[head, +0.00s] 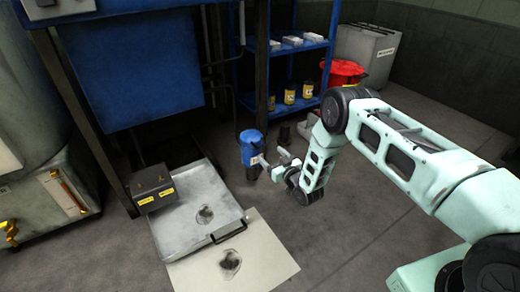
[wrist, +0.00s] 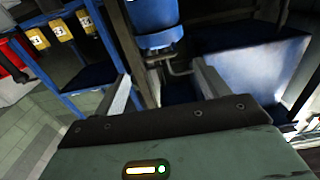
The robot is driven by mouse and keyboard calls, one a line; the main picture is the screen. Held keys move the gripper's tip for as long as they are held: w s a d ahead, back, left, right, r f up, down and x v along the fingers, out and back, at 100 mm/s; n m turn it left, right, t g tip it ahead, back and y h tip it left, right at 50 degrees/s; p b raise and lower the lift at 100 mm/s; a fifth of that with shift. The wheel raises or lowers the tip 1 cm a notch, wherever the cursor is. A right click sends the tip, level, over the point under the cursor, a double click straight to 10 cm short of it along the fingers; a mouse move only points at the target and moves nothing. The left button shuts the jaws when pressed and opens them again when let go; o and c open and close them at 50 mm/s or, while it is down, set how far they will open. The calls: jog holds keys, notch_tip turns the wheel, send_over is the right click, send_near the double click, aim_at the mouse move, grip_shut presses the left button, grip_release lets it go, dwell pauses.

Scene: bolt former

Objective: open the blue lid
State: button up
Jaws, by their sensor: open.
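Two blue things could be the blue lid, and I cannot tell which it is: the blue cylinder (head: 250,143) in the middle of the head view, or the large blue panel (head: 135,65) of the machine at the upper left. The cylinder stands just left of my gripper (head: 270,166). It also shows at the top of the wrist view (wrist: 154,18), cut off by the frame's edge. My gripper is open, its two fingers (wrist: 163,88) apart with nothing between them. Any contact with the cylinder is unclear.
A metal tray (head: 185,212) with a handle lies on the floor beside a pale sheet (head: 262,255); both bear dark stains. A small grey box (head: 152,187) sits at the tray. A blue shelf (head: 305,44) holds yellow jars behind my arm.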

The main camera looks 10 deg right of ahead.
aim_at(254, 138)
jog(key=b+x, duration=0.4)
jog(key=x, duration=0.5)
jog(key=c, duration=1.4)
